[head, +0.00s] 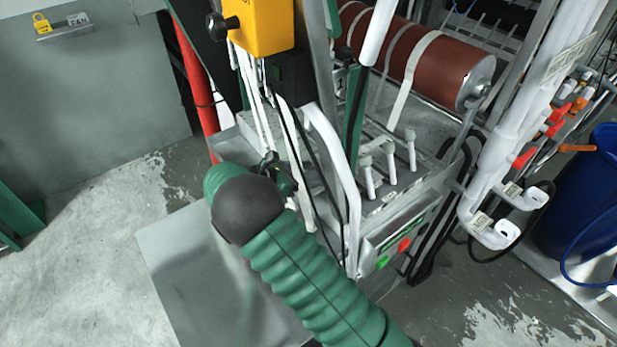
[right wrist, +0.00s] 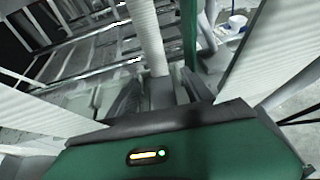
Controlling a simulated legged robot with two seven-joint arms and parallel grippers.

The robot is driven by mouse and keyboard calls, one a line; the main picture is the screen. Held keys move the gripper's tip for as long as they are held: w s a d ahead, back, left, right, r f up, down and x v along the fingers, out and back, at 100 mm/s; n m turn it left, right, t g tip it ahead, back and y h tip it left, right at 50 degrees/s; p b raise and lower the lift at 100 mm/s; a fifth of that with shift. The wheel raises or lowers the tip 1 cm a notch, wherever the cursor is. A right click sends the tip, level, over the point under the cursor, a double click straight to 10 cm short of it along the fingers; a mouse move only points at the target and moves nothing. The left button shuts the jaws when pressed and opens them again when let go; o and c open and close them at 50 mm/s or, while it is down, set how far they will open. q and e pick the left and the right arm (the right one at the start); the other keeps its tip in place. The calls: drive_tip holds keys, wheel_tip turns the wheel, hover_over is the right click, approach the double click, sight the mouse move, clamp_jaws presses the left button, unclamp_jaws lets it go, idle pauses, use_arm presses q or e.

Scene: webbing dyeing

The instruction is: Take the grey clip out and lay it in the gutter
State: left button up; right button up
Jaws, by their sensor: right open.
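My right arm comes in from the bottom right of the head view, and its gripper (head: 280,178) is at the left end of the machine, partly hidden by my dark wrist joint. In the right wrist view the two dark fingers (right wrist: 162,97) are apart. A grey block-like part (right wrist: 163,92) at the foot of a white ribbed post (right wrist: 147,38) shows between them; I cannot tell if it is the grey clip or if the fingers touch it. I cannot pick out the clip or the gutter for certain in the head view. My left gripper is not in view.
The machine's front panel (head: 398,243) has green and red buttons. White pipes (head: 335,165) and a yellow box (head: 262,25) stand close to my gripper. A brown roll (head: 410,58) lies behind. A blue barrel (head: 590,195) is at the right.

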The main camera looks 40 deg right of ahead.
sight(307, 175)
drive_tip(key=shift+d+f, duration=0.15)
drive_tip(key=shift+d, duration=0.2)
drive_tip(key=c, duration=1.2)
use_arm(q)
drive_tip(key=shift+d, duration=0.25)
use_arm(e)
drive_tip(key=shift+a, duration=0.1)
clamp_jaws()
drive_tip(key=shift+a, duration=0.1)
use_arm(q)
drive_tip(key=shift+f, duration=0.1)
use_arm(e)
drive_tip(key=shift+r, duration=0.25)
